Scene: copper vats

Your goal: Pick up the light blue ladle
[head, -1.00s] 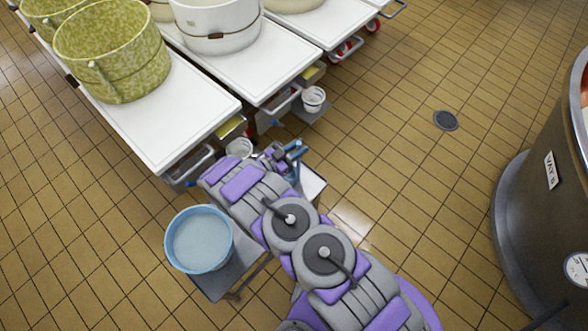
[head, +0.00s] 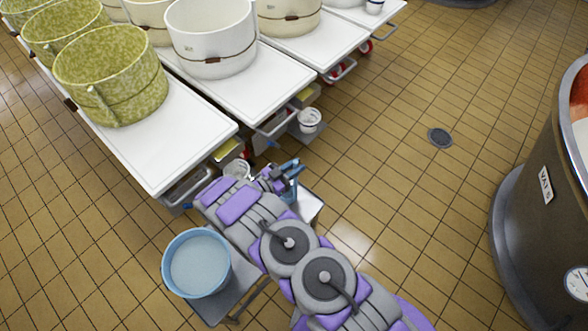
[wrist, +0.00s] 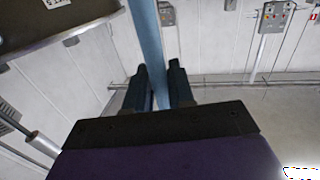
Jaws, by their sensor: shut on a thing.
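My gripper (wrist: 160,88) is shut on the light blue ladle, whose long, straight handle (wrist: 146,32) stands between the two dark fingers in the wrist view and runs up out of the picture. In the head view my gripper (head: 284,172) is beyond the end of my purple and grey arm, close to the low front of the white tables. A little light blue shows at the fingers there. The ladle's bowl cannot be made out in either view.
A light blue bucket (head: 197,264) stands on a grey stand (head: 238,291) left of my arm. White tables (head: 150,150) carry green and white moulds (head: 112,75). A large vat (head: 540,200) stands at the right. Tiled floor lies free between, with a drain (head: 439,138).

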